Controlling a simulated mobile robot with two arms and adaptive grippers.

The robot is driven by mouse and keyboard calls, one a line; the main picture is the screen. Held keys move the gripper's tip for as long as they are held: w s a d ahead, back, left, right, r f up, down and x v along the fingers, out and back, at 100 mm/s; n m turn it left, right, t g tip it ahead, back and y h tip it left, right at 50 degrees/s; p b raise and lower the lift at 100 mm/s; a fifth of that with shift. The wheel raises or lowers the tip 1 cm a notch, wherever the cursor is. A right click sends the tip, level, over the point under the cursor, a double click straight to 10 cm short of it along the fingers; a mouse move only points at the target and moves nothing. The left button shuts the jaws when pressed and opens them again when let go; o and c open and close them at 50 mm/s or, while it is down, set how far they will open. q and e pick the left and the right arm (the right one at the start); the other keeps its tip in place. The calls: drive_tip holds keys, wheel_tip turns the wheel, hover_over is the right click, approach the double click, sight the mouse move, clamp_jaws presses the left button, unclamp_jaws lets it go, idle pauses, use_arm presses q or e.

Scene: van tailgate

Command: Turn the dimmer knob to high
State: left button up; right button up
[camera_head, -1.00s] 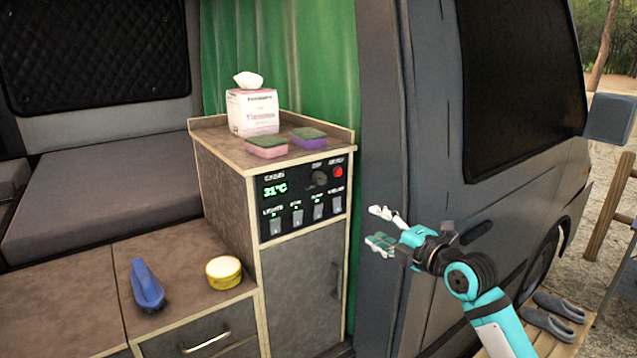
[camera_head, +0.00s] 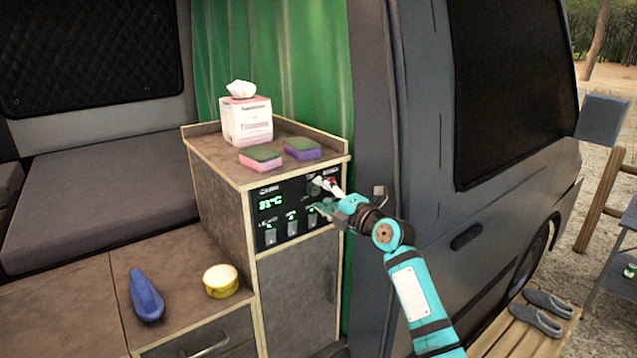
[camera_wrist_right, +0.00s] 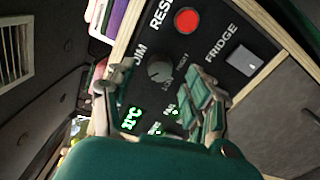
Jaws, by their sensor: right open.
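The dimmer knob (camera_wrist_right: 159,71) is a small round dark dial on the black control panel (camera_head: 268,222), marked "DIM" in the right wrist view. In the head view the knob (camera_head: 314,187) is partly covered by my right gripper (camera_head: 324,197). My right gripper is open in front of the panel's right part. In the right wrist view its two fingers (camera_wrist_right: 160,95) stand on either side of the knob, with the knob between and beyond them. I cannot tell whether they touch it. My left gripper is not in view.
A red button (camera_wrist_right: 187,21) and a fridge switch (camera_wrist_right: 243,60) sit close to the knob. Two sponges (camera_head: 261,158) and a tissue box (camera_head: 246,121) stand on the cabinet top. A blue brush (camera_head: 146,296) and a yellow tub (camera_head: 221,281) lie on the lower counter.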

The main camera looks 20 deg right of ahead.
drive_tip(key=shift+w+f, duration=0.1)
drive_tip(key=shift+w, duration=1.1)
drive_tip(key=shift+a, duration=0.15)
drive_tip(key=shift+s+a+r, duration=0.2)
drive_tip(key=shift+s, duration=0.35)
drive_tip(key=shift+w, duration=0.1)
clamp_jaws()
